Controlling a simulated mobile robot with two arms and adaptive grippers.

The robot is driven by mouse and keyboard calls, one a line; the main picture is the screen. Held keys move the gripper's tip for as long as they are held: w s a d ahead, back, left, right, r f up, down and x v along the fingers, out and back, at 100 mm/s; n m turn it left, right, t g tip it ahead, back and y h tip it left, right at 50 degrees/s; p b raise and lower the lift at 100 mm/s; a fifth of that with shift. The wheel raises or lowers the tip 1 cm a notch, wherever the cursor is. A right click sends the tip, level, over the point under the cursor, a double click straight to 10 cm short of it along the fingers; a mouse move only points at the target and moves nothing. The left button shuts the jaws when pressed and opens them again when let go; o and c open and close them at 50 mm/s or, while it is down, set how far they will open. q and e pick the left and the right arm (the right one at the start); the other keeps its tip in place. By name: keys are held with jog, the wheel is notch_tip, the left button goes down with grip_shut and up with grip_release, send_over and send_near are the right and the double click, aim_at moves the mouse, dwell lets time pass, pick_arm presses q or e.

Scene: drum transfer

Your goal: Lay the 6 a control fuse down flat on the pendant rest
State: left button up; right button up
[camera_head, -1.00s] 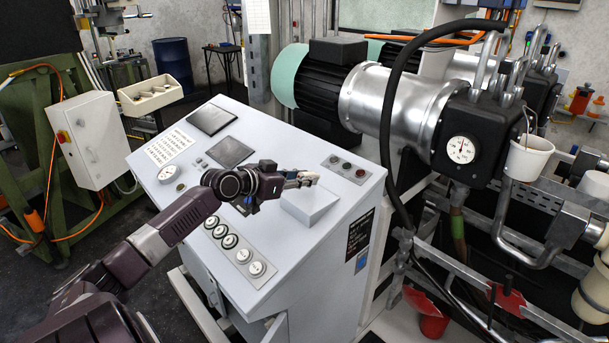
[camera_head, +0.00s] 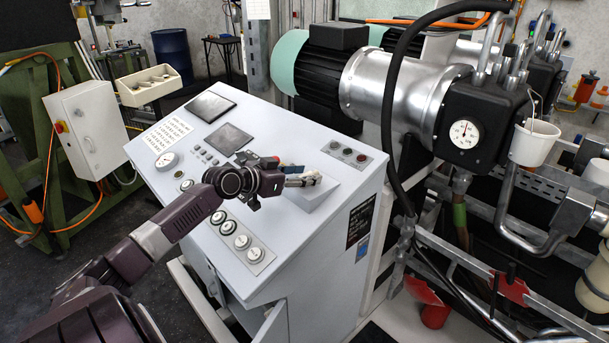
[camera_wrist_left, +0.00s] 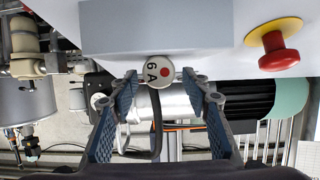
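The 6 A control fuse shows its round white end, marked "6 A" with a red dot, in the left wrist view (camera_wrist_left: 153,72). In the head view its pale body (camera_head: 312,178) is at the top of the pendant rest. The pendant rest is a light grey block (camera_head: 318,197) on the sloping console; its face (camera_wrist_left: 155,25) fills the upper wrist view. My left gripper (camera_wrist_left: 160,80) is open around the fuse, with a narrow gap at the right finger. The fuse lies lengthwise, against the block's edge in this view; contact is unclear. My right gripper is out of view.
The console (camera_head: 190,240) carries gauges, buttons and dark panels around the block. A red emergency button (camera_wrist_left: 278,50) stands close by in the wrist view. A black hose (camera_head: 392,120) and a large motor pump (camera_head: 390,85) rise behind the console.

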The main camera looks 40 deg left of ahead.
pick_arm(q)
jog(key=d+v, duration=0.1)
jog(key=v, duration=1.1)
jog(key=shift+a, duration=0.45)
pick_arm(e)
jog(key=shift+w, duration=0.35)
pick_arm(q)
jog(key=shift+w, duration=0.1)
